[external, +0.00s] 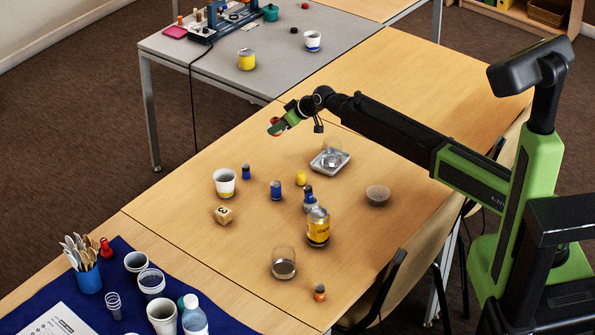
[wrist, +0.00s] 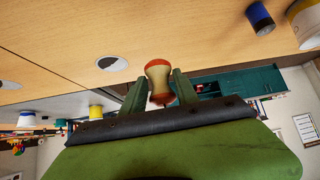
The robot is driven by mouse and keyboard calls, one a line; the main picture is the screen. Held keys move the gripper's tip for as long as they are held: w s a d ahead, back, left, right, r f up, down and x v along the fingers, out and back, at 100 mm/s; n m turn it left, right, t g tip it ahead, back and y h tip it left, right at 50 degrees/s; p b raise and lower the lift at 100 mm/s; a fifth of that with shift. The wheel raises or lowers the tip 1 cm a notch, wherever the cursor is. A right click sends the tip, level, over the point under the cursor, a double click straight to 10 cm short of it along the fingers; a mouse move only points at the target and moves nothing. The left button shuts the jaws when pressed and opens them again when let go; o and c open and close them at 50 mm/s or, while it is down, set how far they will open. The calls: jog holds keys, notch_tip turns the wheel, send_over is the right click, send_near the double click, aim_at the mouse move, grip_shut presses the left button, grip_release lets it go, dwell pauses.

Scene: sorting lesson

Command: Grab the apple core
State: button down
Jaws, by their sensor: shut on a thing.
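The apple core (wrist: 158,78), pale and narrow in the middle with red-brown ends, sits upright between the two green fingers in the wrist view. My gripper (wrist: 158,90) is shut on it, one finger on each side. In the external view my gripper (external: 279,125) is held above the far left part of the wooden table, and only a small reddish bit of the core shows at the fingertips. The core is clear of the tabletop.
Below on the wooden table (external: 405,90) stand a white cup (external: 224,182), a wooden die (external: 223,215), a metal tray with a glass (external: 329,162), a yellow-labelled jar (external: 318,227) and several small bottles. The table's back right is clear.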

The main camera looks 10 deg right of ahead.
jog(key=w+d+r+p, duration=0.1)
jog(key=d+r+p, duration=0.2)
jog(key=d, duration=0.4)
jog(key=shift+w+d+r, duration=0.2)
jog(key=shift+d+r, duration=0.05)
jog(key=shift+r, duration=0.5)
